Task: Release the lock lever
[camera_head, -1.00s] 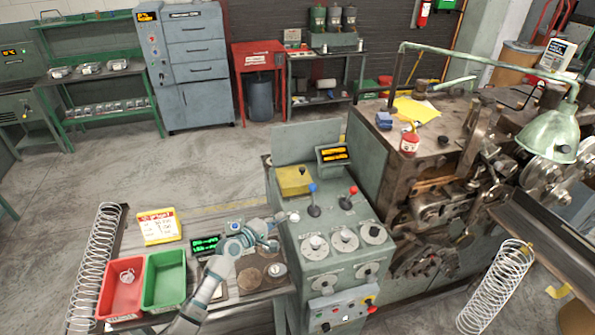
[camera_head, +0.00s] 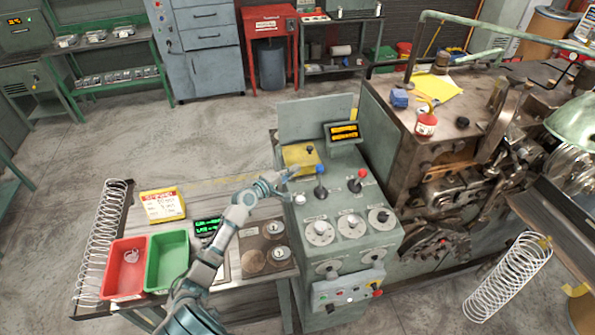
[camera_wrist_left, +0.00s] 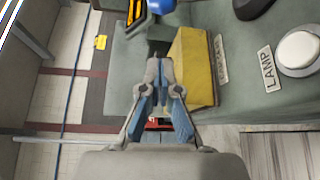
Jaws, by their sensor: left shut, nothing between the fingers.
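The grey-green control console (camera_head: 335,242) has a lever with a blue knob (camera_head: 320,169) and a lever with a red knob (camera_head: 362,174). A yellow box (camera_head: 301,156) with a small black knob sits at its upper left. I cannot read which lever is the lock lever. My left gripper (camera_head: 288,176) is shut and empty at the console's left edge, just in front of the yellow box. In the left wrist view the fingertips (camera_wrist_left: 158,65) are left of the yellow box (camera_wrist_left: 195,68), with the blue knob (camera_wrist_left: 169,11) beyond. My right gripper is not in view.
A white LAMP button (camera_wrist_left: 299,50) is right of the box in the left wrist view. Dials (camera_head: 350,226) fill the console front. The coiling machine (camera_head: 450,180) stands right. A bench with a red bin (camera_head: 125,268) and a green bin (camera_head: 167,262) is left.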

